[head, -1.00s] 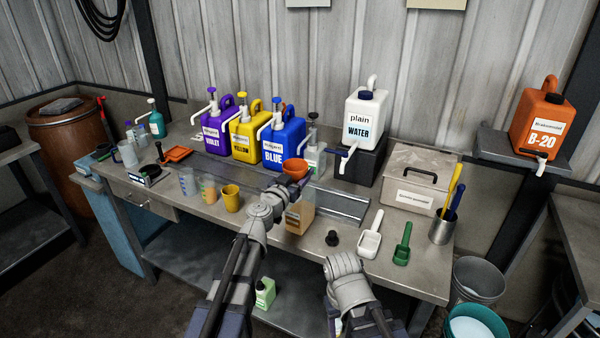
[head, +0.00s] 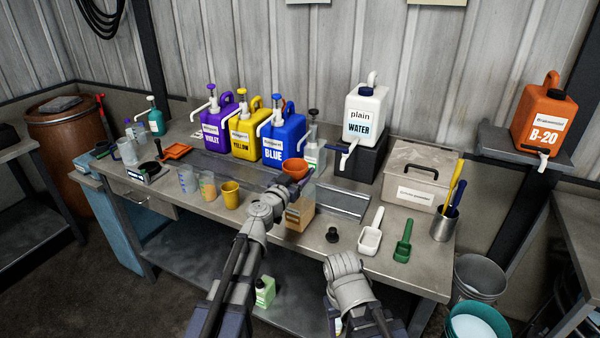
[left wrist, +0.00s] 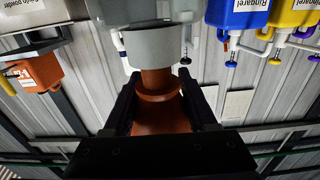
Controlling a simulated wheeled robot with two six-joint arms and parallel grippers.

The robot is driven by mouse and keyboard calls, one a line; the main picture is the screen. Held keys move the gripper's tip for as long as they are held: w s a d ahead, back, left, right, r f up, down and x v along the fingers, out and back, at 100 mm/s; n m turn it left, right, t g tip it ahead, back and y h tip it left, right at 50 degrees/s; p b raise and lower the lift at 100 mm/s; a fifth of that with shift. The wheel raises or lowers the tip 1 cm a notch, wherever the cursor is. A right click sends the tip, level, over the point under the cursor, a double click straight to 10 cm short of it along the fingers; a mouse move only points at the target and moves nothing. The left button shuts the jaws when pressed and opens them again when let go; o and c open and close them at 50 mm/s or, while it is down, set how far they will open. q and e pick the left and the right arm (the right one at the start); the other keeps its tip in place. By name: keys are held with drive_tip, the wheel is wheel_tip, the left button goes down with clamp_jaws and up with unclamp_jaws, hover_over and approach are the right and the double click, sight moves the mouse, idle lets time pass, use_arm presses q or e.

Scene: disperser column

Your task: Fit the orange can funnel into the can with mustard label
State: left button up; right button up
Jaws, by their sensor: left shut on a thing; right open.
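The orange funnel (head: 294,170) is upright in my left gripper (head: 284,188), which is shut on it. In the left wrist view, which is upside down, the funnel (left wrist: 160,118) is between the two dark fingers. Its narrow spout overlaps the rim of a pale grey round opening (left wrist: 155,45); I cannot tell whether it is inside. The can with the mustard label (head: 300,215) stands on the bench just below the funnel in the head view, partly covered by my left arm. My right gripper (head: 343,264) is open near the bench's front edge; its fingers are not clear.
Violet (head: 217,125), yellow (head: 246,132) and blue (head: 284,138) pump jugs stand behind. A white water jug (head: 366,115) is to the right. A yellow cup (head: 230,195), black knob (head: 332,235), white scoop (head: 371,238) and green scoop (head: 402,243) are on the bench.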

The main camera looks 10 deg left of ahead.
use_arm(q)
drive_tip(key=shift+f+b, duration=0.9)
drive_tip(key=shift+f, duration=0.05)
idle(0.4)
drive_tip(key=o, duration=1.5)
drive_tip(key=shift+c, duration=0.2)
